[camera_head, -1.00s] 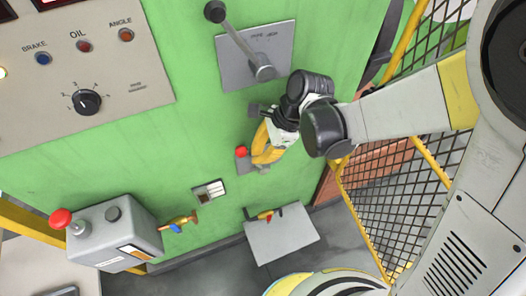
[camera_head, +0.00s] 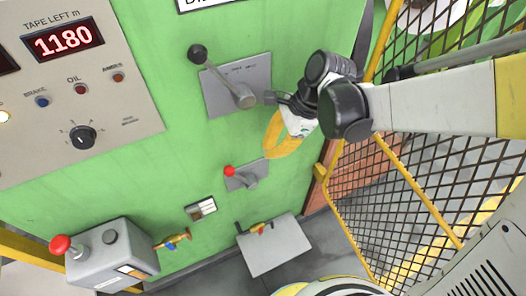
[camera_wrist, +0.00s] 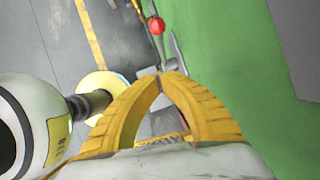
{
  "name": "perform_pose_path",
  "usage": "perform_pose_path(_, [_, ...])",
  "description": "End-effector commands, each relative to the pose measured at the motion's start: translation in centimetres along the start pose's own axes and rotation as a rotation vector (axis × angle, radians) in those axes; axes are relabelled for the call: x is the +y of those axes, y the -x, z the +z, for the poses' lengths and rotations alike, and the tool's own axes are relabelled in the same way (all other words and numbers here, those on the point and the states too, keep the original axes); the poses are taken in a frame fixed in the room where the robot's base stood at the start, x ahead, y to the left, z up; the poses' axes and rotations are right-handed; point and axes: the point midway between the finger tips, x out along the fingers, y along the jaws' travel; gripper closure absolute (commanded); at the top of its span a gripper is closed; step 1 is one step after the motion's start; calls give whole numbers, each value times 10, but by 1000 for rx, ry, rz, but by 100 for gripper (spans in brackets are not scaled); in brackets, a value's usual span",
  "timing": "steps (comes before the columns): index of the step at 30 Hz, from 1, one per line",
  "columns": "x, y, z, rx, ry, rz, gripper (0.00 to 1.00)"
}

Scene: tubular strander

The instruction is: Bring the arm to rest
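In the head view my gripper (camera_head: 274,153) has yellow fingers and hangs in front of the green machine panel (camera_head: 170,130). It is to the right of a small lever with a red knob (camera_head: 229,171) and below a black-knobbed lever (camera_head: 197,52) on a grey plate. In the wrist view the two yellow fingers of my gripper (camera_wrist: 160,76) meet at their tips, with nothing seen between them. The red knob (camera_wrist: 156,26) shows beyond the fingertips, apart from them. My arm reaches in from the right.
A yellow-framed mesh guard (camera_head: 400,180) stands at the right, close under my arm. A grey box with a red mushroom button (camera_head: 61,244) is at lower left. A control panel with a dial (camera_head: 83,137) is at upper left. A grey plate (camera_head: 275,246) sits low down.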

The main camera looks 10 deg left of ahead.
Motion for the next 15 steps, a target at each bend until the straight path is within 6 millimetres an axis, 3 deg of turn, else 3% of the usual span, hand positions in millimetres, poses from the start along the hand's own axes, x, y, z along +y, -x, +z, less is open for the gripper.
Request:
perform_pose_path(11, [1,11,0,3,9,-5,100])
perform_pose_path(15, [7,30,-11,51,104,-56,100])
